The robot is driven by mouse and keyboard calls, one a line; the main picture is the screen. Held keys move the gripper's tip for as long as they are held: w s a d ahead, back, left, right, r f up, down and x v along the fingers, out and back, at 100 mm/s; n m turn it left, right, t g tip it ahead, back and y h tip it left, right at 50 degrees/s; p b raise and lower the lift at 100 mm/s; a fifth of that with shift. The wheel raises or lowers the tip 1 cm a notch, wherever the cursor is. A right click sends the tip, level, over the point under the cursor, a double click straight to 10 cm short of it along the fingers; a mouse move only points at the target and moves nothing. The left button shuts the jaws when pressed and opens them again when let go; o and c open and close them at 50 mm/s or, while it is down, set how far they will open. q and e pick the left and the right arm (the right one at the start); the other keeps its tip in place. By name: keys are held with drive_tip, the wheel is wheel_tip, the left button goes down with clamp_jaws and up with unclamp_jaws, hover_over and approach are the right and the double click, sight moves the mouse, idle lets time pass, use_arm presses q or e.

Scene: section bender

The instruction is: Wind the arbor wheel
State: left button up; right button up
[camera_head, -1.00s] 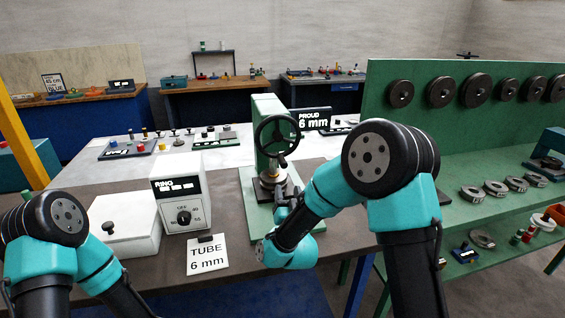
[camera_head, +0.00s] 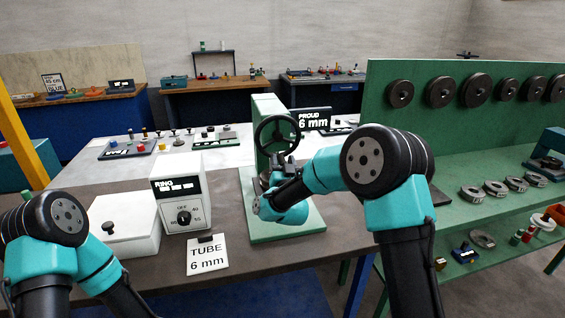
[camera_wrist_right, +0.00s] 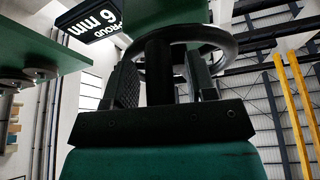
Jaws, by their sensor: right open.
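The arbor wheel (camera_head: 277,117) is a black spoked handwheel on a green press (camera_head: 266,106). My right gripper (camera_head: 284,160) is just below and in front of the wheel, partly hidden by its own wrist. In the right wrist view the wheel's rim (camera_wrist_right: 218,37) lies across the fingertips. The two fingers of my right gripper (camera_wrist_right: 163,78) stand apart, with a dark post-like part of the wheel between them. I cannot tell whether they touch it. My left arm is at the lower left, but its gripper is out of view.
A white box with a dial (camera_head: 181,196), a white lidded box (camera_head: 124,226) and a "TUBE 6 mm" card (camera_head: 207,255) stand left of the press. A "PROUD 6 mm" sign (camera_head: 313,119) is behind it. A green rack (camera_head: 400,125) with black discs stands right.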

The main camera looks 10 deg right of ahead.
clamp_jaws()
idle(0.4)
